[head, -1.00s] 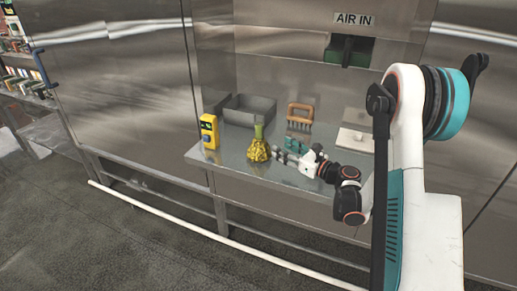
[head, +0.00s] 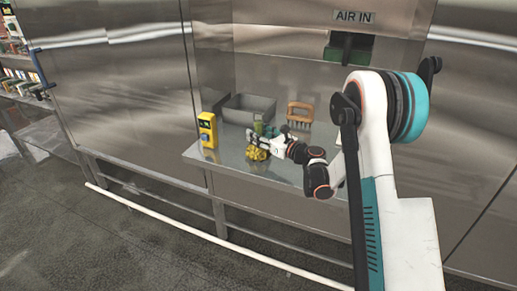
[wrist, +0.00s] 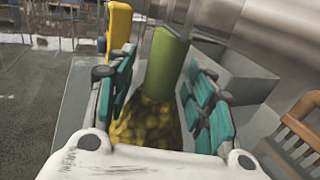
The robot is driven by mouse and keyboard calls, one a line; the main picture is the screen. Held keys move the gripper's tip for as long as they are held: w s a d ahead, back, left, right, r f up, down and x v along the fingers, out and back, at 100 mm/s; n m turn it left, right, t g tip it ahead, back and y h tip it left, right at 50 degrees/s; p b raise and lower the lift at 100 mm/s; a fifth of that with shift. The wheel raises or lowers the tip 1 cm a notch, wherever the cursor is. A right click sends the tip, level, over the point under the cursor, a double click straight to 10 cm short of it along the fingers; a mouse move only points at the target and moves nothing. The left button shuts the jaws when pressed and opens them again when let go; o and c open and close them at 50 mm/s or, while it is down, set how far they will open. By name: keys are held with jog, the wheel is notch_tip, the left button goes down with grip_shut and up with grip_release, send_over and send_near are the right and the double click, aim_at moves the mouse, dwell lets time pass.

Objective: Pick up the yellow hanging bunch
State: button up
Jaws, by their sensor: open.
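The yellow bunch (head: 256,154) with a thick green stem stands on the steel shelf, towards its left part. In the wrist view the bunch (wrist: 148,122) shows upright between my fingers, its green stem (wrist: 167,62) rising past them. My gripper (head: 262,140) is open around the bunch, with a teal finger on each side. In the wrist view my gripper (wrist: 160,90) shows a gap between the right finger and the stem. Whether a finger touches the bunch cannot be told. The lowest part of the bunch is hidden by my gripper's body.
A yellow device (head: 208,130) stands left of the bunch on the steel shelf (head: 225,160). A grey metal bin (head: 250,108) is behind it. A brown-handled brush (head: 300,113) stands at the back right, and its handle also shows in the wrist view (wrist: 300,130).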

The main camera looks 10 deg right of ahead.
grip_shut()
jog(key=shift+r, duration=0.15)
